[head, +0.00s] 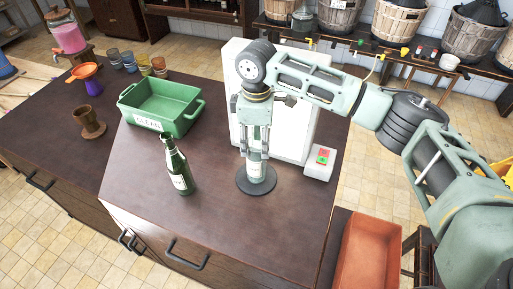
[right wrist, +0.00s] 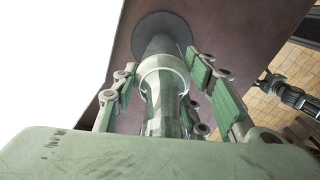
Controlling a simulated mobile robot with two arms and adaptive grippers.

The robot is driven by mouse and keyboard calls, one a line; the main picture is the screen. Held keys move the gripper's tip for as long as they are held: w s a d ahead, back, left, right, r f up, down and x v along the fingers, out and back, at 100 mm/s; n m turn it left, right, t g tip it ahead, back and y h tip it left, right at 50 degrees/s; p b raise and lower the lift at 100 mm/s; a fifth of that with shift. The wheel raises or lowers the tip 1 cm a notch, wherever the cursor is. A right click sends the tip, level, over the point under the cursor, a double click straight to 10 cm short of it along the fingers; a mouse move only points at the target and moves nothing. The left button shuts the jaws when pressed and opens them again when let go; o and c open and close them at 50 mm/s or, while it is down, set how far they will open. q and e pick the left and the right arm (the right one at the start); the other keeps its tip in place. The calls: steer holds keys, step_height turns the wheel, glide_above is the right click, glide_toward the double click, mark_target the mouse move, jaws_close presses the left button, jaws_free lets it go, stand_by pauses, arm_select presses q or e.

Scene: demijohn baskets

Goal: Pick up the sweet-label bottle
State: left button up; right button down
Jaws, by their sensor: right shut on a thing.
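My right gripper (head: 257,155) points down and is shut on a pale, clear-looking bottle (head: 256,173). The bottle is upright over a dark round disc (head: 243,184) on the counter; I cannot tell whether its base touches the disc. In the right wrist view the bottle (right wrist: 164,85) is between the fingers (right wrist: 167,90), with the disc (right wrist: 147,24) beyond. A dark green bottle (head: 178,168) with a white label stands to the left, apart from the gripper. I cannot read either bottle's label.
A green tub (head: 163,105) marked CLEAN stands behind the green bottle. A white panel (head: 236,70) rises behind my gripper, with a red-and-green button box (head: 319,172) at right. A terracotta crate (head: 368,255) is at lower right. The counter's front is clear.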

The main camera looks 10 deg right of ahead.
mark_target(256, 131)
steer(key=shift+w+r, duration=0.1)
steer(key=shift+r, duration=0.35)
step_height(256, 131, up, 2)
steer(key=shift+r+b, duration=0.25)
steer(key=shift+b, duration=0.6)
steer(key=s+d+r+b, duration=0.2)
steer(key=s+d+r, duration=0.4)
steer(key=d, duration=0.3)
steer(key=shift+s+d+r+b, duration=0.35)
steer(key=shift+r, duration=0.45)
